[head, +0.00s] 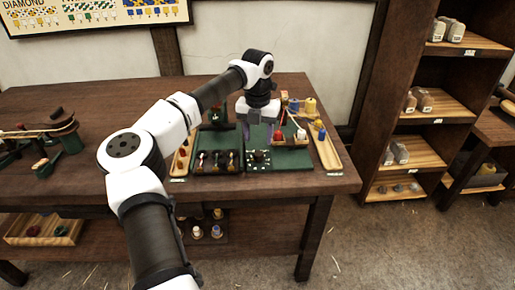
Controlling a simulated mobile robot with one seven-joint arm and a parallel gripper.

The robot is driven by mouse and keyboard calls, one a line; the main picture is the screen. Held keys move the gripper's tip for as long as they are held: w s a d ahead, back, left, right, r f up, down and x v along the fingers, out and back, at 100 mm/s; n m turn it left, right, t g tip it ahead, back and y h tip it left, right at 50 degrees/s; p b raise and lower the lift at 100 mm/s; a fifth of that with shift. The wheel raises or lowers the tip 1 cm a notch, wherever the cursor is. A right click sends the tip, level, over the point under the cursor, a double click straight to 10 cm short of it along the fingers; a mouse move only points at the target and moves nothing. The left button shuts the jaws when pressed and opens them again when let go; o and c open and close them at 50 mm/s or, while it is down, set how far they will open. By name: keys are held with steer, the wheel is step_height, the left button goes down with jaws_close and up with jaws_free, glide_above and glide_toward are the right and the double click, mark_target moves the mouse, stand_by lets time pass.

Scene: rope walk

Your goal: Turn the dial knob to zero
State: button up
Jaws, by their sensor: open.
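My gripper (257,126) hangs pointing down over the right part of the wooden table. Its fingers are small and partly lost against the dark things behind them. Just below it in the picture, a small dark panel with pale marks (258,158) lies on a green board (285,160). This may be the dial, but the knob and its pointer are too small to make out. I cannot tell whether the gripper touches anything.
A small tray with red and white items (291,142) is to the right, beside a long wooden tray (327,152). Spools (310,105) stand behind. A shelf unit (385,100) is at the right. The table's middle left is clear.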

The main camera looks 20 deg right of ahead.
mark_target(259, 153)
step_height(259, 153, down, 6)
steer(key=shift+p, duration=0.35)
steer(key=shift+c, duration=0.4)
steer(key=c, duration=0.9)
